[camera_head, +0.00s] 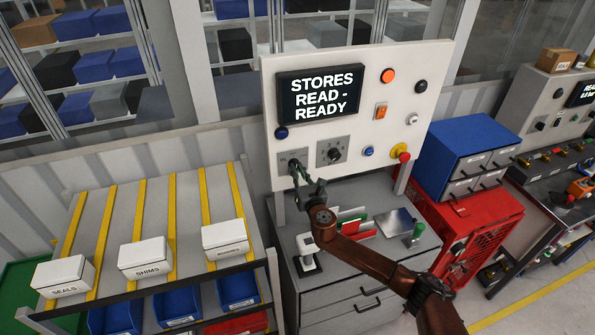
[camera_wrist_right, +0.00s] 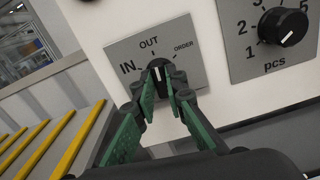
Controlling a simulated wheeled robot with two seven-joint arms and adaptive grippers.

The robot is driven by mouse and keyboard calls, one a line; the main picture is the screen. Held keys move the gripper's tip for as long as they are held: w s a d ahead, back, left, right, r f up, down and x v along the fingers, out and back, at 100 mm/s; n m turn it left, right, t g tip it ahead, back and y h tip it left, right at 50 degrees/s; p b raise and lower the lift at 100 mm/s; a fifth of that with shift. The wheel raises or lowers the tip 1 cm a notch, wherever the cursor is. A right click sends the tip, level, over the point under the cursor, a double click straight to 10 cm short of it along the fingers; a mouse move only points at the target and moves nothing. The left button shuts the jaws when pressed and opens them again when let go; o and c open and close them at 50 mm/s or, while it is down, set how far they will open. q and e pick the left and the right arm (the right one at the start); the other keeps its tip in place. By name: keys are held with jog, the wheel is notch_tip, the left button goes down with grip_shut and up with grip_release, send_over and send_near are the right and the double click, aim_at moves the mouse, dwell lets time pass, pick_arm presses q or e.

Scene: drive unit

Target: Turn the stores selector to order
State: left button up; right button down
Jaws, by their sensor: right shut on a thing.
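The stores selector is a small black knob (camera_wrist_right: 158,68) on a grey plate (camera_wrist_right: 185,62) marked IN, OUT and ORDER. Its white mark appears to point up towards OUT. In the head view the selector plate (camera_head: 285,156) is at the lower left of the white panel (camera_head: 350,75), and my gripper partly covers it. My right gripper (camera_wrist_right: 163,84) has its green fingers shut on the knob, one on each side. It also shows in the head view (camera_head: 298,172). The panel's screen (camera_head: 320,94) reads "STORES READ - READY". My left gripper is not in view.
A second dial (camera_wrist_right: 283,27), numbered and marked pcs, sits right of the selector. A red button (camera_head: 402,153) is at the panel's lower right. Below are a grey bench (camera_head: 345,265) and, left, a sloped rack (camera_head: 105,225) with white boxes.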

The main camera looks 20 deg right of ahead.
jog(key=m+b, duration=0.1)
jog(key=m, duration=0.4)
jog(key=shift+d, duration=0.1)
jog(key=m+b, duration=0.1)
jog(key=m, duration=0.4)
jog(key=shift+d+m, duration=0.1)
jog(key=shift+m, duration=0.2)
dwell(0.4)
jog(key=c, duration=2)
grip_release()
jog(key=shift+f, duration=0.1)
jog(key=shift+o, duration=0.2)
jog(key=shift+s, duration=0.1)
jog(key=s, duration=1.1)
jog(key=shift+s+d, duration=0.2)
jog(key=shift+s, duration=0.2)
